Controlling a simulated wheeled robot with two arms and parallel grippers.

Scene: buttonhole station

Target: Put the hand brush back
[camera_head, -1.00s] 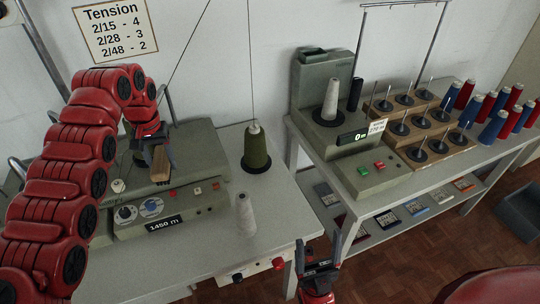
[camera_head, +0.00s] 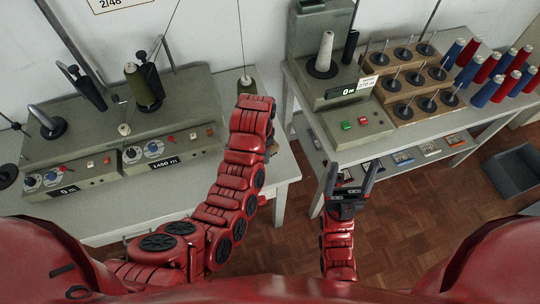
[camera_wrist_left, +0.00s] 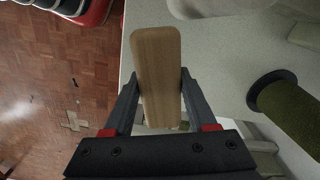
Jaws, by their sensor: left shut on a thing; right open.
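The hand brush (camera_wrist_left: 157,62) shows in the left wrist view as a pale wooden block with rounded corners; no bristles show. My left gripper (camera_wrist_left: 159,98) is shut on it, one dark finger on each side. The brush is seen over the light table top (camera_wrist_left: 222,65), near its edge. My right gripper (camera_head: 352,176) is open and empty, fingers up, in front of the right table (camera_head: 290,75).
An olive yarn cone (camera_wrist_left: 292,108) stands close on the right in the left wrist view. Grey winding machines (camera_head: 105,130) stand on the left table. A grey bin (camera_head: 515,172) is on the floor.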

